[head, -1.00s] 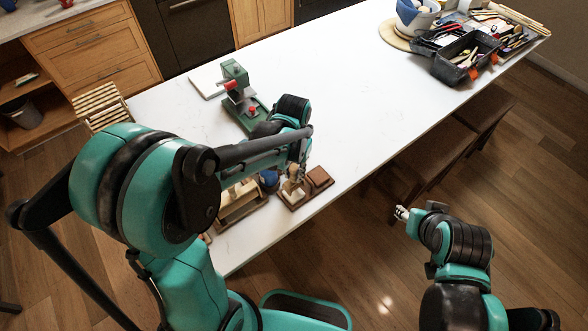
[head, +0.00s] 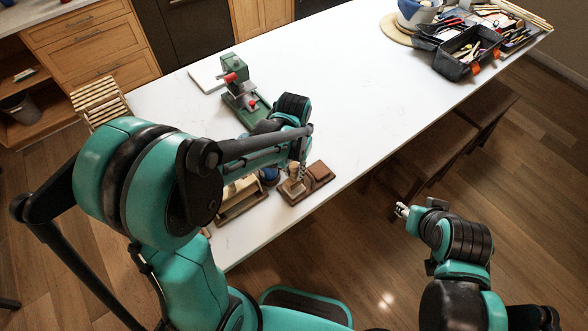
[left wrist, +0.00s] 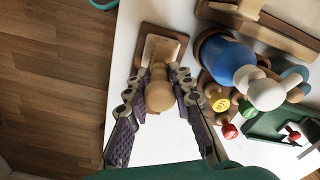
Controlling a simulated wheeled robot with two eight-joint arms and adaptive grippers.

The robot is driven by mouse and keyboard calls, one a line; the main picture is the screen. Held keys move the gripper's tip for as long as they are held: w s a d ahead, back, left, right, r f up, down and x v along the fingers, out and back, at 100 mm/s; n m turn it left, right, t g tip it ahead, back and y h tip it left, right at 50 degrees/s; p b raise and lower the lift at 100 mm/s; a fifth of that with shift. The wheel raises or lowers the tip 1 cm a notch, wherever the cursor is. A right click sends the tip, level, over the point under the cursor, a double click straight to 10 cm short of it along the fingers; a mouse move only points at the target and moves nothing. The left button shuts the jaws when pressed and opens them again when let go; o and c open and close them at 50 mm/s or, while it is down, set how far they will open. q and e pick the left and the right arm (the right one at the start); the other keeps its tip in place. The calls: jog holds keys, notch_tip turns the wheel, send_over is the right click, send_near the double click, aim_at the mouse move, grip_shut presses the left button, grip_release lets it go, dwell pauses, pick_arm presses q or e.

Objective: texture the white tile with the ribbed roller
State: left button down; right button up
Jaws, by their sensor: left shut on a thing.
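My left gripper (left wrist: 157,100) is shut on a wooden-handled tool (left wrist: 159,92), its round knob towards the wrist camera. Its working end is hidden, so I cannot tell whether it is the ribbed roller. Behind the knob, a pale slab (left wrist: 163,49) lies on a brown board (left wrist: 145,38); I cannot tell whether they touch. In the head view my left gripper (head: 299,172) is partly hidden by its own arm, over the brown board (head: 318,171) near the table's front edge. A flat white tile (head: 207,76) lies farther back. My right gripper (head: 402,210) is off the table, its jaws too small to read.
A green press (head: 243,95) stands beside the white tile. A wooden tray (head: 242,205) and a blue round thing (left wrist: 228,58) are close to my left gripper. Several small coloured stamps (left wrist: 218,98) stand nearby. A tool box (head: 466,55) is far right; the table's middle is clear.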

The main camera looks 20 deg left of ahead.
pick_arm(q)
jog(key=shift+f+b, duration=0.3)
jog(key=shift+f, duration=0.1)
jog(key=shift+s+d, duration=0.1)
jog(key=shift+d, duration=0.1)
jog(key=shift+s+d, duration=0.25)
jog(key=shift+d, duration=0.05)
jog(key=shift+s+d, duration=0.1)
dwell(0.5)
jog(key=shift+w+a+r, duration=0.1)
jog(key=shift+w+a, duration=0.3)
jog(key=shift+a, duration=0.1)
jog(key=shift+w+a, duration=0.1)
jog(key=shift+a, duration=0.05)
dwell(0.4)
